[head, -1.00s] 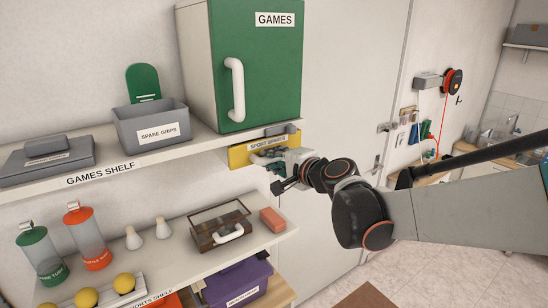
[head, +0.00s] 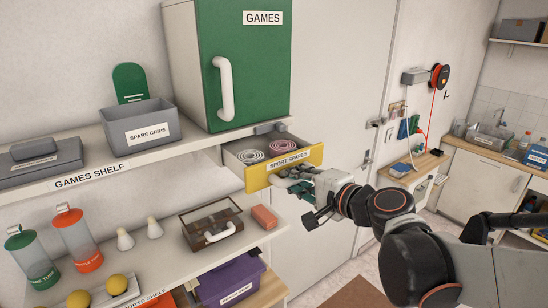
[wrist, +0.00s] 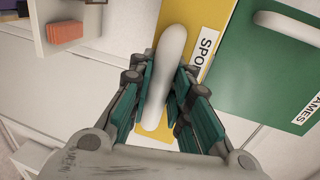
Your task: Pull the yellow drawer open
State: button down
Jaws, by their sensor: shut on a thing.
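The yellow drawer (head: 258,179), labelled SPORT SPARES, stands partly open beneath the shelf under the green GAMES cabinet. Two rolled items, one white (head: 251,157) and one pink (head: 284,146), lie inside it. My gripper (head: 292,180) is at the drawer's front. In the wrist view, the white bar handle (wrist: 168,75) runs between the teal-padded fingers of my gripper (wrist: 165,98), which is shut on it. The yellow front also shows behind the handle in the wrist view (wrist: 196,20). In the head view my gripper hides most of the handle.
The green GAMES cabinet (head: 255,70) stands above the drawer. Below are a clear-lidded box (head: 212,215), an orange block (head: 263,217) and a purple bin (head: 230,279). A grey SPARE GRIPS bin (head: 138,127) sits on the upper shelf. A white door is behind my arm.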

jog(key=shift+f+v, duration=0.15)
jog(key=shift+v, duration=0.6)
jog(key=shift+f+v, duration=0.15)
jog(key=shift+v, duration=0.6)
jog(key=c, duration=1.8)
grip_release()
